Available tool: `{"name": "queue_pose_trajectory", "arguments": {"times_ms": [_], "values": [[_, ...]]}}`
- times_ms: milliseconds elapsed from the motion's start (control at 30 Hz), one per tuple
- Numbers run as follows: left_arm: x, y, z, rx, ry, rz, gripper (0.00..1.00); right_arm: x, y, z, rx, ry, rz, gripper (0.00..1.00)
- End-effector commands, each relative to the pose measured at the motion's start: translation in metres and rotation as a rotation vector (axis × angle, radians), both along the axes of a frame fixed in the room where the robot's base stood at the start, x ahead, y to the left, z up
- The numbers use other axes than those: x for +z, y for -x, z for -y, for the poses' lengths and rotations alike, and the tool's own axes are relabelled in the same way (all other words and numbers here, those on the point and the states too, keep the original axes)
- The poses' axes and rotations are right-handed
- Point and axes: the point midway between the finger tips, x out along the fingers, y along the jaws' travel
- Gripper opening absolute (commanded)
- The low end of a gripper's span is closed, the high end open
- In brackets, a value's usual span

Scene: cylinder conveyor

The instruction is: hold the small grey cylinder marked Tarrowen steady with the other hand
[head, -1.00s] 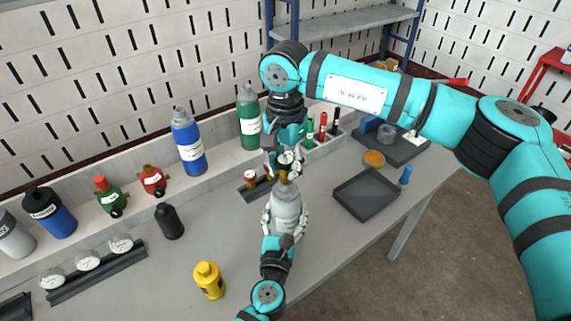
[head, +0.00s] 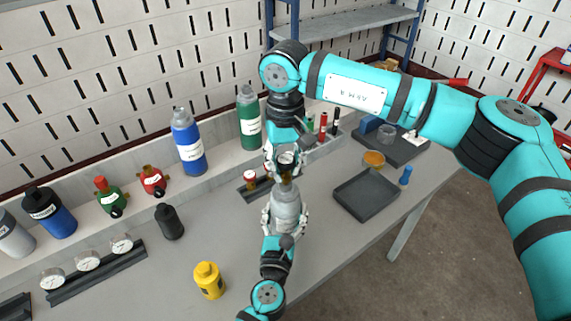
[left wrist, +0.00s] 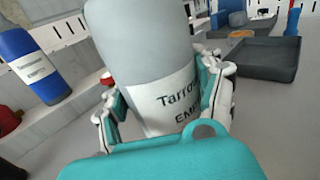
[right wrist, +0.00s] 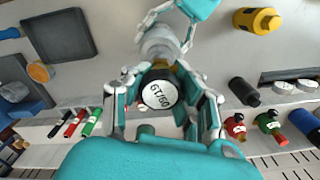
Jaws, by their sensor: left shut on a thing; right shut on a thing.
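The small grey cylinder (head: 287,207) stands roughly upright above the table in my left gripper (head: 286,218). In the left wrist view the cylinder (left wrist: 150,60) shows a white label reading "Tarro…", with the fingers on both sides of it. My right gripper (head: 285,160) is directly above, pointing down, shut on a round dark fitting. In the right wrist view this fitting (right wrist: 158,92) has a white face marked "GT/60", with brass showing beside it. It sits in line with the cylinder's top; the exact contact there is partly hidden by fingers.
A yellow cylinder (head: 209,280) and a black one (head: 169,222) stand on the table to the left. A dark tray (head: 366,195) lies to the right, with an orange-topped dish (head: 373,160) behind it. Blue (head: 188,143) and green (head: 249,118) cylinders stand at the back.

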Motion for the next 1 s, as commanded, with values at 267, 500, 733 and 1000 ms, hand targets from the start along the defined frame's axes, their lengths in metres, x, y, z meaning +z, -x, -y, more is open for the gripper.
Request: {"name": "queue_pose_trajectory", "arguments": {"times_ms": [267,500,733,1000], "values": [[0.0003,0.0003,0.0010,-0.002,-0.001,0.001,0.29,0.0004,0.0000,-0.0009,0.166,-0.002,0.001,0.00],[0.0003,0.0003,0.0011,-0.003,-0.001,0.001,0.29,0.0004,0.0001,-0.0011,0.204,-0.002,0.001,0.00],[0.0002,0.0003,0.0011,-0.003,-0.001,0.000,0.29,0.0006,0.0003,-0.0012,0.429,-0.003,0.001,0.15],[0.0001,0.0002,0.0008,-0.002,0.000,0.000,0.29,0.0005,0.0002,-0.0006,0.425,-0.001,0.000,0.00]]}}
